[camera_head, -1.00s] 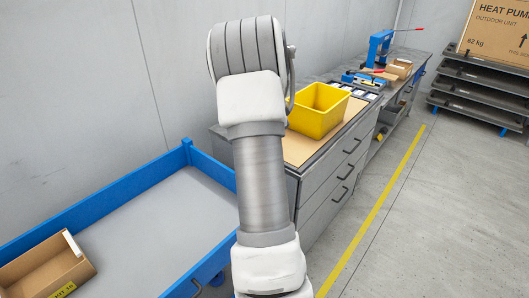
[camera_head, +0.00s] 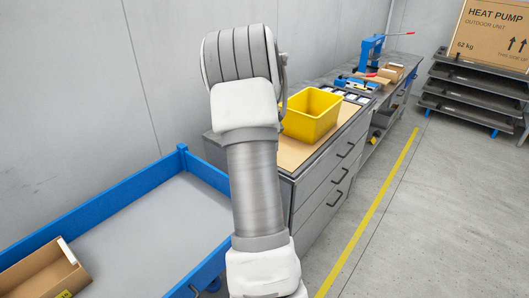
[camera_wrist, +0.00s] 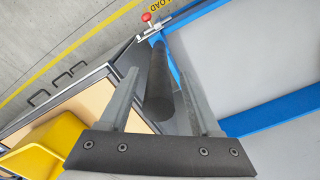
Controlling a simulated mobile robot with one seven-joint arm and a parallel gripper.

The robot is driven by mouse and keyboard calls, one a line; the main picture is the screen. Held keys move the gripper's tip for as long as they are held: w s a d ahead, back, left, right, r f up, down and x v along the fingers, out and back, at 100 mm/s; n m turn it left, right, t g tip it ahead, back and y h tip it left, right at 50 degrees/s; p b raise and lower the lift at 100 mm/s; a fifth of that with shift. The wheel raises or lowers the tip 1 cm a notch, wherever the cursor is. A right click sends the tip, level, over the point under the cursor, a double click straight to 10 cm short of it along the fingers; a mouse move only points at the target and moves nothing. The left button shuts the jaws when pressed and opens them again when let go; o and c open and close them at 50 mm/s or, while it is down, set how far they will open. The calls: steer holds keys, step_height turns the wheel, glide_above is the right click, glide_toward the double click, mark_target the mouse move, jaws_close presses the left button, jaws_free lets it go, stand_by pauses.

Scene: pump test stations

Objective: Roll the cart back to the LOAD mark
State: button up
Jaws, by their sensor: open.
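The cart, with a blue frame (camera_head: 95,208) and a grey deck, is at the left in the head view. Its blue rim (camera_wrist: 270,110) also shows at the right in the wrist view. A dark round bar (camera_wrist: 160,85), seemingly the cart's handle, lies between the fingers of my open gripper (camera_wrist: 160,74), with gaps on both sides. I cannot tell how deep it sits between them. Yellow LOAD lettering (camera_wrist: 161,5) shows on the floor at the wrist view's top edge, partly cut off. In the head view my arm hides the gripper.
An open cardboard box (camera_head: 42,270) lies on the cart. A drawer bench (camera_head: 325,185) with a yellow bin (camera_head: 312,118) stands close by. A red knob (camera_wrist: 146,17) is near the cart corner. Floor right of the yellow line (camera_head: 375,205) is clear up to the dark rack (camera_head: 470,95).

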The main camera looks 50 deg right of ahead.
step_height(320, 180, up, 17)
steer(key=shift+r+p, duration=0.2)
steer(key=shift+p, duration=0.1)
stand_by(0.6)
